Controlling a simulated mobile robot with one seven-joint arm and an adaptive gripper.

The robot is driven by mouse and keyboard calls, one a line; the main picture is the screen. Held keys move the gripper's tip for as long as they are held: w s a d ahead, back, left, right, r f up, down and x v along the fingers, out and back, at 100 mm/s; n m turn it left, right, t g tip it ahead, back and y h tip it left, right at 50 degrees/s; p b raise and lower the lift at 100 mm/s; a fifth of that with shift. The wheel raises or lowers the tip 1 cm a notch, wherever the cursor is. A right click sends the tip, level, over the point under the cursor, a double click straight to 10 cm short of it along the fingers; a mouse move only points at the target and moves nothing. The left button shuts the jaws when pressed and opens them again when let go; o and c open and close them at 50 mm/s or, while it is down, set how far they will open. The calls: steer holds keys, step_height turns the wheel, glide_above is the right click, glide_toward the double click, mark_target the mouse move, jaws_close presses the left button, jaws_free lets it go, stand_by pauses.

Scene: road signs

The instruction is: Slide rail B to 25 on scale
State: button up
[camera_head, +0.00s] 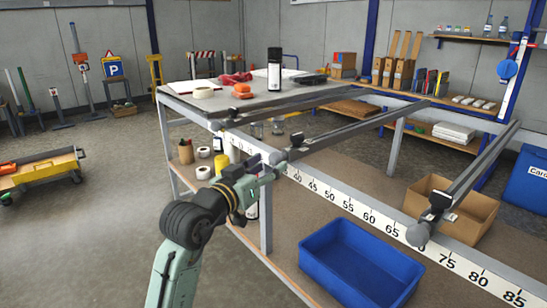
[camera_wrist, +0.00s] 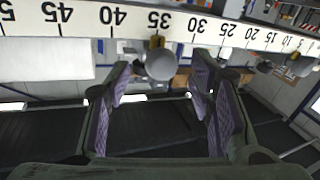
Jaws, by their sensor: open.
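Three dark rails lie across the frame behind a white number scale (camera_head: 345,205); I can read no letter on them. The middle rail (camera_head: 350,128) ends in a round grey knob (camera_head: 278,158). My gripper (camera_head: 266,172) is open at this knob. In the wrist view its purple-padded fingers (camera_wrist: 160,80) stand on either side of the knob, with gaps visible.
The left rail's knob (camera_head: 215,125) is near the low end of the scale; the right rail's knob (camera_head: 418,235) is around 70. A blue bin (camera_head: 330,265) and a cardboard box (camera_head: 478,212) sit below. The scale between the left and middle knobs looks clear.

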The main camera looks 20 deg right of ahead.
mark_target(272, 162)
steer(key=shift+p+x, duration=0.3)
steer(key=shift+x, duration=1.85)
steer(key=shift+c, duration=0.3)
steer(key=shift+a, duration=0.1)
jaws_close()
